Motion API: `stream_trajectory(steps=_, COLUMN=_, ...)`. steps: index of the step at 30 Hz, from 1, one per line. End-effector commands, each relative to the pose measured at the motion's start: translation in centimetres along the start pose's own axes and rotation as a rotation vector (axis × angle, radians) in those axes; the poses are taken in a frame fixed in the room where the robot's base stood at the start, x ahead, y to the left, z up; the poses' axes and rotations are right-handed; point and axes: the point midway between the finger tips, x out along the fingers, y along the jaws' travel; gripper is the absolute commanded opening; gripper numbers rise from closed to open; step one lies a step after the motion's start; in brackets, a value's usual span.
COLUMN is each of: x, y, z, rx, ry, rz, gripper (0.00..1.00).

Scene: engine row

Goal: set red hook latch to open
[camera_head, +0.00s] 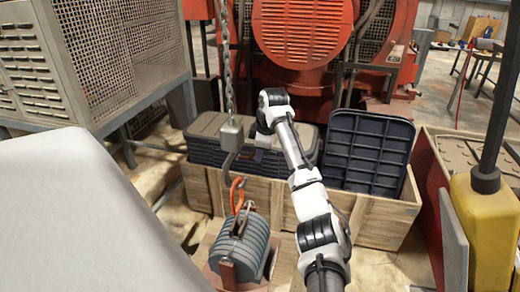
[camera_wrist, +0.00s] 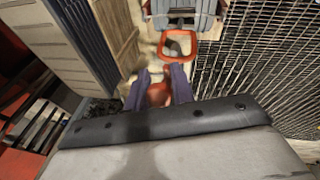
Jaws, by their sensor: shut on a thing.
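The red hook latch (camera_wrist: 158,95) shows in the wrist view as a small, blurred red piece between the fingertips. My gripper (camera_wrist: 160,84) is shut on it, with one dark finger on each side. In the head view a grey hook block (camera_head: 232,133) hangs on a chain, with its hook (camera_head: 227,162) below. An orange ring (camera_head: 236,196) stands below the hook on a grey ribbed weight (camera_head: 240,246). The ring also shows beyond my fingers in the wrist view (camera_wrist: 164,47). My fingertips are not clear in the head view, and I cannot tell the latch's angle.
A wooden crate (camera_head: 365,232) with dark ribbed trays (camera_head: 368,150) stands behind the weight. The chain (camera_head: 225,65) hangs in front of a red engine (camera_head: 300,80). A mesh cabinet (camera_head: 110,50) is at left. A yellow container (camera_head: 483,230) stands at right.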

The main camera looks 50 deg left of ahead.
Motion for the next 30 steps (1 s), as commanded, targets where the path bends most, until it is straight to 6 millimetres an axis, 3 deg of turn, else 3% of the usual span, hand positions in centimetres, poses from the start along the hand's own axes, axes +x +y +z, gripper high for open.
stream_trajectory(steps=5, x=-0.6, y=0.5, z=0.0, rx=-0.001, ry=-0.001, rz=0.021, gripper=0.0)
stream_trajectory(steps=6, x=-0.6, y=0.5, z=0.0, rx=-0.001, ry=-0.001, rz=0.021, gripper=0.25)
stream_trajectory(steps=10, x=-0.5, y=0.4, z=0.0, rx=-0.001, ry=0.0, rz=0.016, gripper=0.42)
stream_trajectory(steps=22, x=-0.8, y=0.2, z=0.0, rx=-0.001, ry=0.001, rz=0.01, gripper=0.44)
stream_trajectory(steps=26, x=-2.8, y=0.1, z=0.0, rx=-0.002, ry=0.001, rz=0.012, gripper=0.44)
stream_trajectory(steps=30, x=-6.0, y=0.1, z=0.0, rx=-0.003, ry=0.001, rz=0.012, gripper=0.44)
